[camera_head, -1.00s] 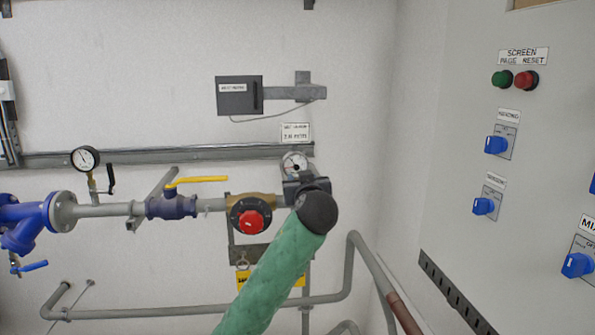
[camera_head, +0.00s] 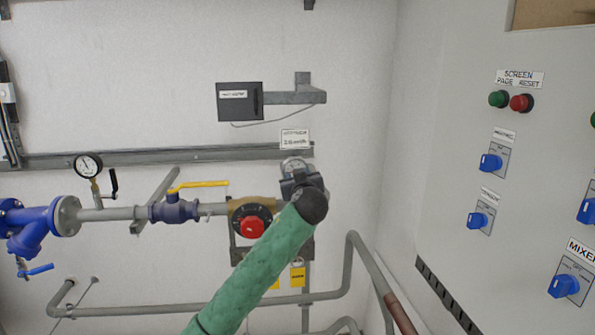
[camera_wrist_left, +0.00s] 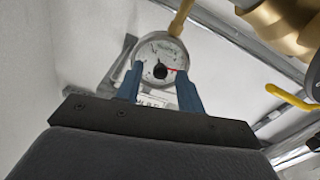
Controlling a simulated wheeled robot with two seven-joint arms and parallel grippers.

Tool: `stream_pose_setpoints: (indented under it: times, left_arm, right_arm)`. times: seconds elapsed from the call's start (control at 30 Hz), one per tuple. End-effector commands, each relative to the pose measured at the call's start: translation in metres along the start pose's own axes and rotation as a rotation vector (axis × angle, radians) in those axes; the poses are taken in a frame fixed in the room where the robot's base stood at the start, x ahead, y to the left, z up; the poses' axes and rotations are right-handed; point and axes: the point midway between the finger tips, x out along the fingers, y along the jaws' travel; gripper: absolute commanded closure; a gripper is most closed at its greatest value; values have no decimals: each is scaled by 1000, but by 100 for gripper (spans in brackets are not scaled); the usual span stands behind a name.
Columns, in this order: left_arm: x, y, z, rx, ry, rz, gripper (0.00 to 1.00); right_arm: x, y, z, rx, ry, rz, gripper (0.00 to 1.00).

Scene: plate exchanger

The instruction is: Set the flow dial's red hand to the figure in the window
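The flow dial (camera_head: 293,165) is a small round white dial on the back wall, under a small white label (camera_head: 295,139) whose print is too small to read surely. My left gripper (camera_head: 297,174) is right in front of the dial and hides its lower part. In the left wrist view the dial (camera_wrist_left: 158,49) shows a white face, a dark central knob (camera_wrist_left: 160,71) and a short red hand (camera_wrist_left: 173,70) pointing right. The blue fingers of my left gripper (camera_wrist_left: 160,74) are apart, one on each side of the knob. Contact cannot be told. My right gripper is not in view.
A pipe with a red-capped valve (camera_head: 250,227), a yellow lever (camera_head: 200,185) and a pressure gauge (camera_head: 88,165) runs left of the dial. A grey box (camera_head: 240,101) hangs above. A panel with blue switches (camera_head: 490,162) stands at right.

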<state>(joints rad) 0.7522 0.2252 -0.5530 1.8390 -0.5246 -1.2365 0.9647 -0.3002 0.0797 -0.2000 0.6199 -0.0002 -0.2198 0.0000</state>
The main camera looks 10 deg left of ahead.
Motion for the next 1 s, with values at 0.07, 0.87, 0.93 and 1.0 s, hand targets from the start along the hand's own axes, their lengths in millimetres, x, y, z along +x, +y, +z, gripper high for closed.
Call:
stream_pose_setpoints:
  times: [0.07,0.87,0.93,1.0]
  left_arm:
    - [3,0,0,1,-1,-1,62]
    - [3,0,3,23,-1,0,100]
    - [3,0,4,44,-1,0,100]
    - [3,0,5,74,-1,0,100]
  right_arm:
    - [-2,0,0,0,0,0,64]
    - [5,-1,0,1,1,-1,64]
    - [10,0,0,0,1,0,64]
    - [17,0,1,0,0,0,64]
